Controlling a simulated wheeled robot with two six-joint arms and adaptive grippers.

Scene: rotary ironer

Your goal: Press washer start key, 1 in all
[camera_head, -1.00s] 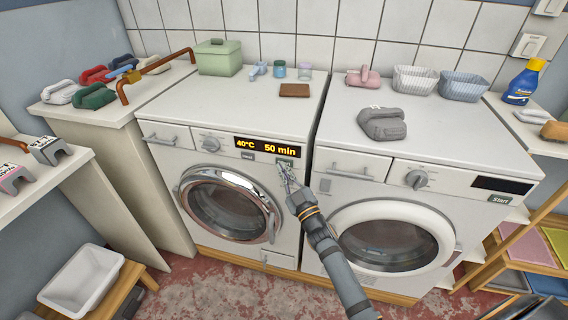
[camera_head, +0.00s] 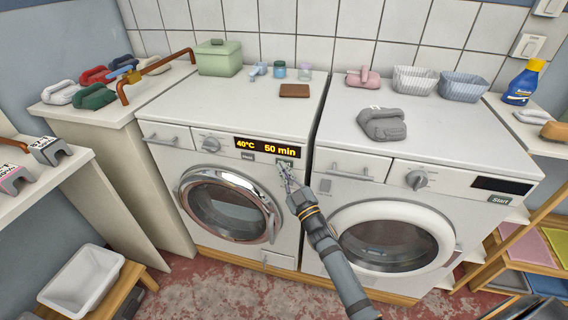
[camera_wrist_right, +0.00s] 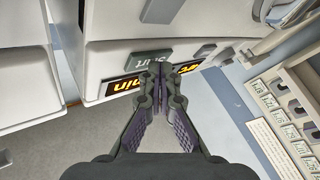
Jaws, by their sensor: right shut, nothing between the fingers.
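The washer (camera_head: 165,165) is the left white machine, with a round chrome-rimmed door and a lit display (camera_head: 268,148) reading 40°C and 50 min. Its start key (camera_head: 285,161) is a small grey key below the right end of the display. My right gripper (camera_head: 283,169) is shut and empty, with its fingertips at the key. In the right wrist view the key (camera_wrist_right: 150,58) shows upside down, just beyond the closed fingertips (camera_wrist_right: 159,70); I cannot tell whether they touch it. My left gripper is not in view.
The dryer-like machine (camera_head: 340,215) on the right has its own Start key (camera_head: 499,199) and a dark display. A green box (camera_head: 218,58) and a brown block (camera_head: 294,90) sit on the washer.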

